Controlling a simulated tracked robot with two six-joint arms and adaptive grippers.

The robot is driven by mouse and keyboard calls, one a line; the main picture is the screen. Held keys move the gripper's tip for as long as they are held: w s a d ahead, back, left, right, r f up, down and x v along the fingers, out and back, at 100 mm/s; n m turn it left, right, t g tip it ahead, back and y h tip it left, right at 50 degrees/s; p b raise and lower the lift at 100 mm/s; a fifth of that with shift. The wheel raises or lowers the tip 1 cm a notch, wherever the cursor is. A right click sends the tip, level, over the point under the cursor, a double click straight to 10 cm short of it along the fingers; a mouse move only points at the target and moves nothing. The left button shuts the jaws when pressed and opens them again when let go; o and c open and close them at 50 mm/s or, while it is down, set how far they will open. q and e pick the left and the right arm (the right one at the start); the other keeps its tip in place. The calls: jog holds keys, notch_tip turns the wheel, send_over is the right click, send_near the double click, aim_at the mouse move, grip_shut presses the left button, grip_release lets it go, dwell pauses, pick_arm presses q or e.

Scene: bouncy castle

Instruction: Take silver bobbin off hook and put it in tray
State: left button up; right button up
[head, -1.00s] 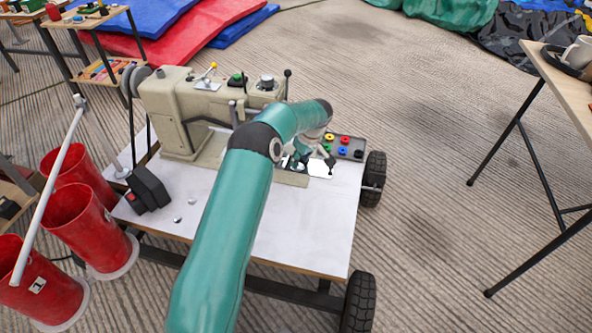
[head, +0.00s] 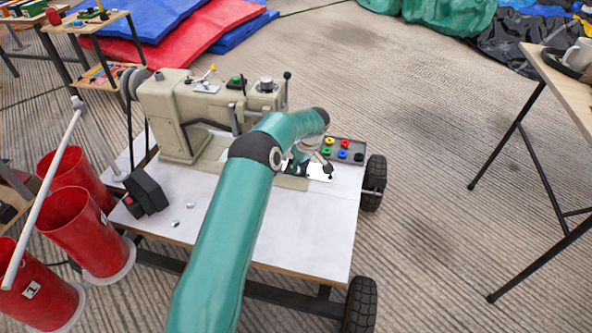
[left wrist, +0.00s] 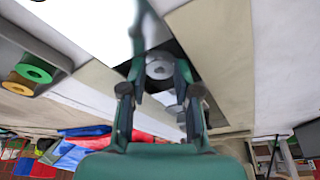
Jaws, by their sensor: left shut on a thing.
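The silver bobbin (left wrist: 159,69) shows in the left wrist view as a small round metal disc between my left gripper's fingertips (left wrist: 160,76). My left gripper is shut on it, over a dark opening beside a bright plate. In the head view, my left gripper (head: 318,170) is at the right end of the sewing machine, beside the tray; the bobbin and hook cannot be made out there. The dark tray (head: 352,150) holds several coloured bobbins in its compartments. A corner of the tray (left wrist: 52,56) shows in the left wrist view. My right gripper is not in view.
The cream sewing machine (head: 182,120) stands on a white wheeled table (head: 300,235). A black box (head: 147,192) and small metal bits lie at left. Red buckets (head: 95,235) stand left of the table. Another table (head: 565,95) is at right. Open floor lies between.

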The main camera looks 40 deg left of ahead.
aim_at(299, 170)
pick_arm(q)
jog(key=shift+r, duration=0.1)
jog(key=shift+w+r+p, duration=0.1)
jog(key=shift+r+p, duration=0.4)
jog(key=shift+r, duration=0.5)
jog(key=shift+r+p, duration=1.05)
jog(key=shift+r, duration=0.95)
